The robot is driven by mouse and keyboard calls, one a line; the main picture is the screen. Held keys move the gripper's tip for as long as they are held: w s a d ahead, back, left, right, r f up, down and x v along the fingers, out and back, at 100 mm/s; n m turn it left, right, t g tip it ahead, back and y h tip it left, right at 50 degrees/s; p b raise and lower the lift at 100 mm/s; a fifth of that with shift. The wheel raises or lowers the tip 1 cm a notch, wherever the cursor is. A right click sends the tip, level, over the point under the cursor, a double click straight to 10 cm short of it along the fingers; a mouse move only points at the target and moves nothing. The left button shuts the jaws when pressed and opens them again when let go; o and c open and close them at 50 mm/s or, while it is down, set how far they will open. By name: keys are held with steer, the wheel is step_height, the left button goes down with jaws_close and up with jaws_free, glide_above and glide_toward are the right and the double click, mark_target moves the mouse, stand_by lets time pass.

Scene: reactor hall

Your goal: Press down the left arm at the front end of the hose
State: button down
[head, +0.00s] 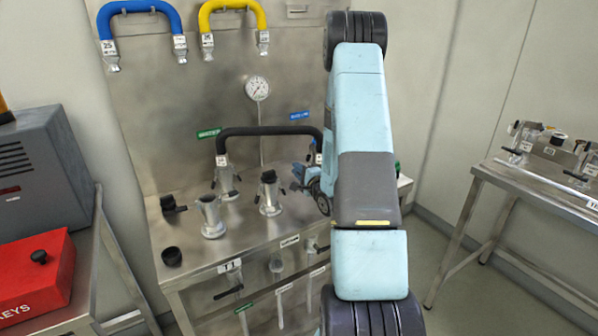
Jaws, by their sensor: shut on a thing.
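The black hose (262,130) arches over the steel bench. Its left end runs down to a metal coupling (227,184) on a bench fitting, with small dark arms at the coupling's sides. Its right end goes down beside my arm, where a white tag (318,158) shows. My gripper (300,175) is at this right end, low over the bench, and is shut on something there. My wrist and forearm cover most of that end, so the fingertips' exact hold and the arms there cannot be made out.
A black cap (172,257) lies at the bench's front left. A pressure gauge (257,88), a blue hose (140,8) and a yellow hose (232,7) are on the back panel.

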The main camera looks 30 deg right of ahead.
steer(key=shift+d, duration=0.1)
steer(key=shift+f, duration=0.2)
step_height(320, 180, down, 2)
steer(key=n, duration=0.5)
steer(key=shift+f, duration=0.1)
steer(key=shift+d+f+n, duration=0.2)
steer(key=shift+f+n, duration=0.1)
steer(key=shift+n, duration=0.55)
steer(key=shift+d+f+n, duration=0.15)
steer(key=shift+f+n, duration=0.1)
steer(key=shift+n, duration=0.65)
steer(key=shift+d+f+n, duration=0.2)
steer(key=shift+f+n, duration=0.1)
steer(key=shift+n, duration=0.55)
steer(key=c, duration=1.2)
jaws_free()
